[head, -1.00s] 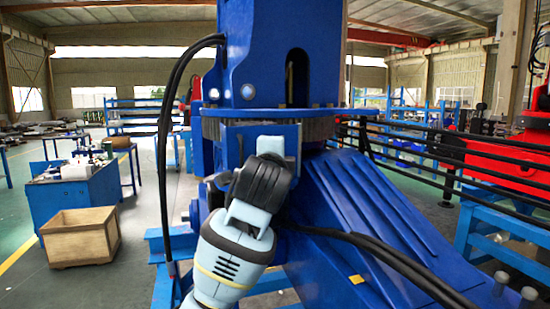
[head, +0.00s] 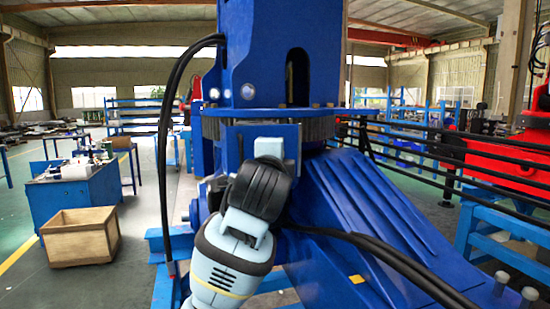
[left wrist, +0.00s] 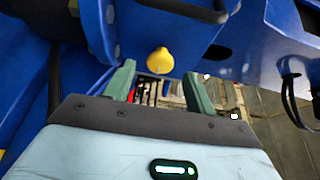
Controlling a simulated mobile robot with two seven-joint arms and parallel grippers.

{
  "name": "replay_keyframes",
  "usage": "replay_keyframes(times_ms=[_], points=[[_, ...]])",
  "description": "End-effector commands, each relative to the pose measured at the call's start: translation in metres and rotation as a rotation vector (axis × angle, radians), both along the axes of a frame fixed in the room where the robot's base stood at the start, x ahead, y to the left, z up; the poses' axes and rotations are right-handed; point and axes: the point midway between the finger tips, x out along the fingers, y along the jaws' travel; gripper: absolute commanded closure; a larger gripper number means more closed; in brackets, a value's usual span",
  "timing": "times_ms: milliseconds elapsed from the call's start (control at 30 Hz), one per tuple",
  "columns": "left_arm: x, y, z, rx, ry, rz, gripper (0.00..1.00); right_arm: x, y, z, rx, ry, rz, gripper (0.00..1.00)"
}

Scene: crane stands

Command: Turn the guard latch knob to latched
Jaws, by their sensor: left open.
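A yellow knob (left wrist: 160,60) sticks out from the blue crane stand (left wrist: 190,35) in the left wrist view. I take it for the guard latch knob. My left gripper (left wrist: 159,82) has its two green fingers spread, with the knob just beyond the gap between the tips. No contact with the knob can be seen. In the head view my left arm stands in front of the blue stand (head: 370,210), and its fingers and the knob are hidden. My right gripper is in neither view.
Black hoses (head: 168,150) hang down the stand's left side, and more cables run over its sloping base. A wooden crate (head: 80,240) and a blue workbench (head: 75,190) stand on the floor at left. Dark rails and red machinery (head: 515,155) are at right.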

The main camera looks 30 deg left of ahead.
Motion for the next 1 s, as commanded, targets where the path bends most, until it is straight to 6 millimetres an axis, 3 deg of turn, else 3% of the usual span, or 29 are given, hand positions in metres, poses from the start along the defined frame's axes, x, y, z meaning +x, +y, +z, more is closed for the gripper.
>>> replay_keyframes(times_ms=[200, 400, 1000], points=[[-0.031, -0.016, 0.001, 0.001, -0.002, -0.002, 0.45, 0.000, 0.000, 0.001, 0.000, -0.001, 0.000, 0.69], [-0.045, -0.023, 0.000, 0.000, -0.001, 0.000, 0.45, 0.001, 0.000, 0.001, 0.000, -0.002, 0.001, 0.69], [-0.044, -0.024, -0.004, -0.002, 0.004, -0.003, 0.45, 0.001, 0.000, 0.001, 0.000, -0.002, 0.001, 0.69]])
